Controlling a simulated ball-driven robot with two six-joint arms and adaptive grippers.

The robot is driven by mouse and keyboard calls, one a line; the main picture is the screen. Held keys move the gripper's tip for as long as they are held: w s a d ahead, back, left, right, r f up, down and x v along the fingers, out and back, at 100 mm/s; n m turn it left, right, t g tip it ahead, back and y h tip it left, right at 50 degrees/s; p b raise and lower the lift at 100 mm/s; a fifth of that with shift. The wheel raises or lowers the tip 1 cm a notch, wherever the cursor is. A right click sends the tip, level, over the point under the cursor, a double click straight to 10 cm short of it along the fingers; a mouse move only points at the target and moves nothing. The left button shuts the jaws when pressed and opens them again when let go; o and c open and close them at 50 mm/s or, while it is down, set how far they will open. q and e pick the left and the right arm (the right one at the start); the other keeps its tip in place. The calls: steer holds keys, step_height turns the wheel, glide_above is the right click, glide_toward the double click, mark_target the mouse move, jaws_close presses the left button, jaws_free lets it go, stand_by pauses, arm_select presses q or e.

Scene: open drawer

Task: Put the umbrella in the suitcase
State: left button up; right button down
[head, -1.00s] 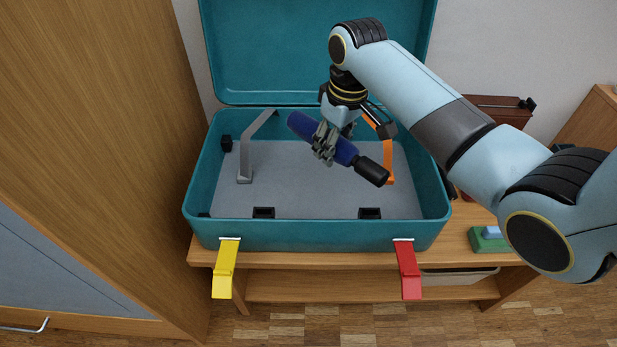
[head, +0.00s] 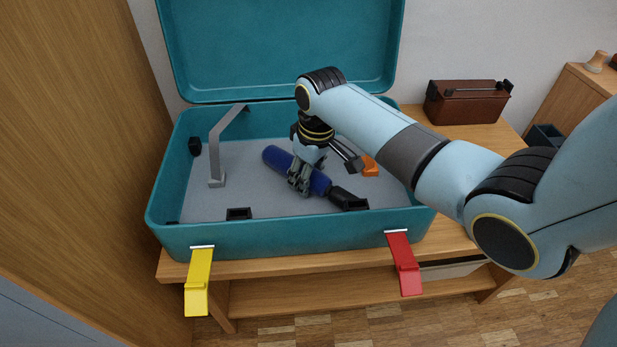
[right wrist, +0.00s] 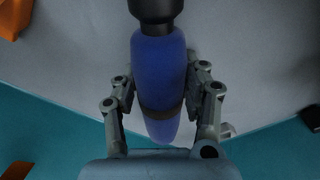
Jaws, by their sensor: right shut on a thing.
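The teal suitcase (head: 290,240) stands open on a wooden bench, its lid raised at the back. The blue folded umbrella (head: 277,157) with a black handle (head: 345,198) is inside the suitcase walls, lying diagonally low over the grey floor. I cannot tell whether it touches the floor. My right gripper (head: 301,184) is shut around the middle of the umbrella from above. In the right wrist view the umbrella (right wrist: 160,85) sits between both fingers (right wrist: 160,100). My left gripper is not in view.
A grey bracket (head: 215,150) stands inside at left; an orange one (head: 370,165) is at right, partly hidden by my arm. Yellow (head: 199,280) and red (head: 405,265) latches hang at the front. A brown box (head: 466,102) sits behind right. A wooden cabinet (head: 80,120) borders the left.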

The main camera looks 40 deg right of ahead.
mark_target(315, 173)
steer(key=shift+r, duration=0.1)
steer(key=c, duration=0.7)
jaws_free()
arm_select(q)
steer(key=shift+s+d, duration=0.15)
arm_select(e)
steer(key=shift+r, duration=0.2)
steer(key=r+p, duration=0.1)
steer(key=r, duration=0.2)
steer(key=r+p, duration=0.2)
steer(key=r, duration=0.2)
steer(key=s+r+p, duration=0.1)
steer(key=r+p, duration=0.1)
steer(key=r, duration=0.2)
steer(key=shift+s+d, duration=0.1)
steer(key=shift+d, duration=0.1)
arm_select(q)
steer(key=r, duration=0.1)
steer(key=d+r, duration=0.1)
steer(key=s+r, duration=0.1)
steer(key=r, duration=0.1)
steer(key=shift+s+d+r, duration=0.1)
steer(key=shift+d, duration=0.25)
arm_select(e)
steer(key=shift+s+r, duration=0.1)
steer(key=shift+r, duration=0.2)
